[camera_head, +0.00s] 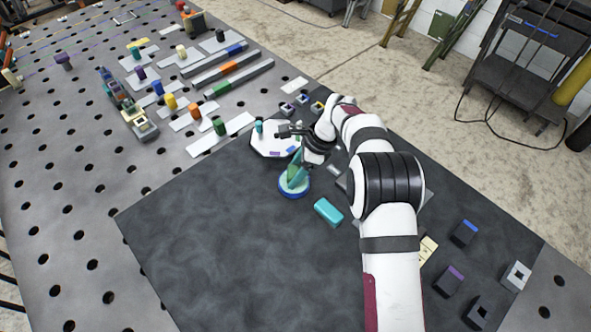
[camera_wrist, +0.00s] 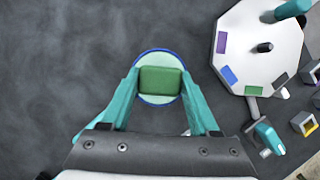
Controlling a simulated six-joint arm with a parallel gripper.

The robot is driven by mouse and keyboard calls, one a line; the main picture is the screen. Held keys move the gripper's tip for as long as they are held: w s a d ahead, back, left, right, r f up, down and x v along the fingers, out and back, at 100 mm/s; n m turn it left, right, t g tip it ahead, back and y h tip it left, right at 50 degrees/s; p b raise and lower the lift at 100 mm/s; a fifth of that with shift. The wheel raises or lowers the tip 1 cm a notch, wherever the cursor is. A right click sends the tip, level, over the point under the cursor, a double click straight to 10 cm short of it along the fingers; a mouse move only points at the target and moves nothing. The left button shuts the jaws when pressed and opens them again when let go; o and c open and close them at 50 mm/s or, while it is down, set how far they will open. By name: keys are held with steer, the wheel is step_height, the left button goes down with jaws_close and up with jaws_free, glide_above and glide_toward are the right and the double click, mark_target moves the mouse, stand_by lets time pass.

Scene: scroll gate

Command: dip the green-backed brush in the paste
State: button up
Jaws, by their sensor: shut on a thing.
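My gripper (camera_wrist: 160,80) is shut on the green-backed brush (camera_wrist: 161,80), with one teal finger on each side. The brush is directly over the round blue-rimmed dish (camera_head: 294,194), which holds pale paste (camera_wrist: 159,101). In the head view my fingers reach down into the dish's outline and largely hide the brush. In the wrist view the green back covers the middle of the paste, with a pale ring showing around it. The bristles are hidden, so I cannot tell whether they touch the paste.
A white octagonal plate (camera_head: 268,146) with coloured patches and a teal post stands just beyond the dish. A teal block (camera_head: 328,212) lies near it, and several small blocks lie at right. The dark mat (camera_head: 220,240) is clear at front left.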

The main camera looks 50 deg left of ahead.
mark_target(296, 171)
steer(key=shift+r, duration=3.5)
steer(key=w+d+r+n+g+h, duration=0.1)
steer(key=w+d+r+n, duration=0.3)
steer(key=d, duration=0.8)
steer(key=w+d+r+n+h, duration=0.1)
steer(key=w+d+r, duration=0.45)
steer(key=d, duration=0.55)
steer(key=s+d+r+n, duration=0.1)
steer(key=d+r, duration=0.2)
steer(key=d, duration=0.4)
steer(key=s+d+r+n, duration=0.1)
steer(key=d+r, duration=0.1)
steer(key=d, duration=0.6)
steer(key=s+d+r+n+h, duration=0.1)
steer(key=s+d+r+n, duration=0.1)
steer(key=d, duration=0.6)
steer(key=shift+r, duration=0.8)
